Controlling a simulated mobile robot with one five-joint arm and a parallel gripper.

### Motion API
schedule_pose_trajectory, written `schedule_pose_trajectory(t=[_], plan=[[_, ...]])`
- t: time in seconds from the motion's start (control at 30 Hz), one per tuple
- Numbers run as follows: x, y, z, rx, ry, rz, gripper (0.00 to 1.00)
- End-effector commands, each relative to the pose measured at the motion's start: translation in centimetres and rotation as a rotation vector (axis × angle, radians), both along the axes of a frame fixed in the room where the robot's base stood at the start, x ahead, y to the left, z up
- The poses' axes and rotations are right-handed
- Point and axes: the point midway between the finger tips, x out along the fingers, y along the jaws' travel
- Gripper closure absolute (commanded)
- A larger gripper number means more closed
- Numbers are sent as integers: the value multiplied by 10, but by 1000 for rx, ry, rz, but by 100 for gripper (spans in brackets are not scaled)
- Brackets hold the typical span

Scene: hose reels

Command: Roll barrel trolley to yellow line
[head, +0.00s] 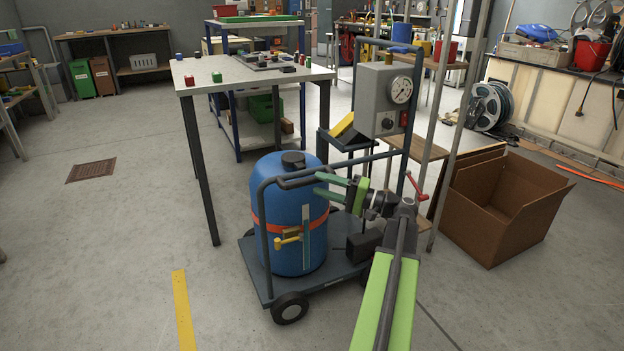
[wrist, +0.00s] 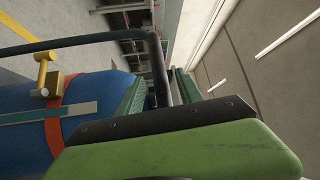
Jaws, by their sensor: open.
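The barrel trolley (head: 318,282) is a dark wheeled platform carrying a blue barrel (head: 290,210) with an orange strap and brass tap. A dark tubular handle (head: 262,225) rises at its front, and a grey gauge box (head: 384,100) stands on its rear frame. My gripper (head: 318,186) is open at the handle's upper right part. In the wrist view the handle tube (wrist: 155,60) appears to run between my green fingers (wrist: 160,88); I cannot tell whether they touch it. The yellow line (head: 184,312) lies on the floor left of the trolley, apart from its wheels.
A workbench (head: 255,75) with small items stands close behind the trolley, its front leg near the barrel. An open cardboard box (head: 500,215) is to the right. A floor drain (head: 91,171) lies left. The floor at left and front is clear.

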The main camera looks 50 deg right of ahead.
Motion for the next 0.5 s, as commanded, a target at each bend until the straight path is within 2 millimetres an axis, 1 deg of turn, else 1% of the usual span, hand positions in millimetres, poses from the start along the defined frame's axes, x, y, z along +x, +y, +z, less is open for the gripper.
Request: schedule_pose_trajectory(t=[0.03, 0.1, 0.2, 0.33, 0.5], plan=[[10, 5, 3, 1, 1, 2, 57], [20, 9, 4, 1, 1, 2, 57], [30, 13, 5, 1, 0, 0, 57], [36, 15, 5, 0, 0, -1, 57], [36, 15, 5, 0, 0, -1, 57]])
